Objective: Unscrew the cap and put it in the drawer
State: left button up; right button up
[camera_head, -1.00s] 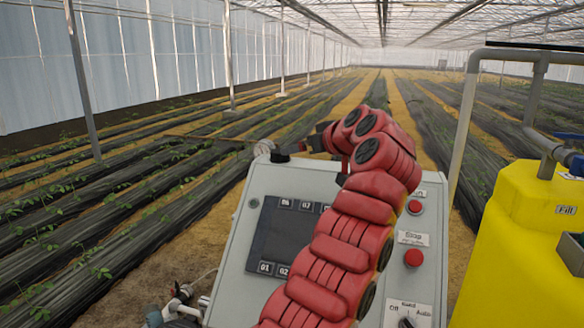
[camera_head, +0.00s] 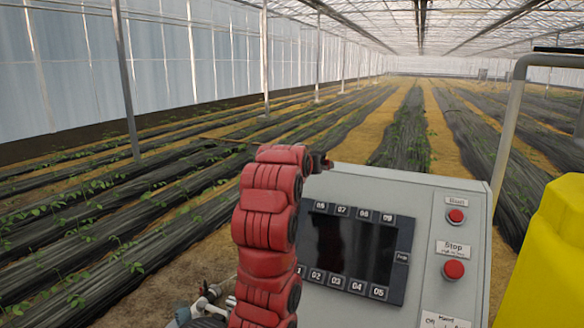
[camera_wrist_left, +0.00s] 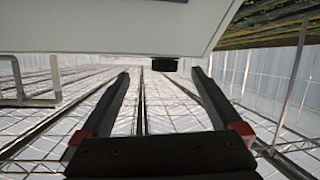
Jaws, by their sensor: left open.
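A short black round piece (camera_wrist_left: 164,64), which looks like a cap, sticks out from the edge of a pale grey surface in the left wrist view. My left gripper (camera_wrist_left: 161,71) is open, with one finger on each side of this piece. The fingertips seem apart from it, and the gripper holds nothing. In the head view my red left arm stands at the left edge of the grey control box, and its gripper is mostly hidden behind the arm. I see no drawer and no right gripper.
The control box (camera_head: 420,195) has a dark screen (camera_head: 350,250) and red buttons (camera_head: 454,269). A grey pipe frame (camera_head: 507,135) and a yellow tank (camera_head: 550,255) stand to the right. Pipe fittings (camera_head: 207,300) lie low at the left. Planted rows stretch behind.

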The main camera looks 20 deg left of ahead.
pick_arm(q)
jog(key=s+a+r+m+t+h, duration=0.1)
jog(key=s+a+r+m+t, duration=0.15)
jog(key=s, duration=0.25)
jog(key=shift+m+g+h, duration=0.25)
jog(key=shift+h, duration=0.15)
jog(key=w+f+p, duration=0.1)
jog(key=w+p, duration=0.1)
jog(key=w, duration=0.3)
jog(key=w+f+p, duration=0.1)
jog(key=w+p, duration=0.2)
jog(key=w, duration=0.2)
jog(key=w+f+p, duration=0.1)
jog(key=w+p, duration=0.2)
jog(key=w, duration=0.3)
jog(key=shift+w+d, duration=0.1)
jog(key=shift+d, duration=0.1)
jog(key=shift+w+f, duration=0.2)
jog(key=shift+w, duration=0.1)
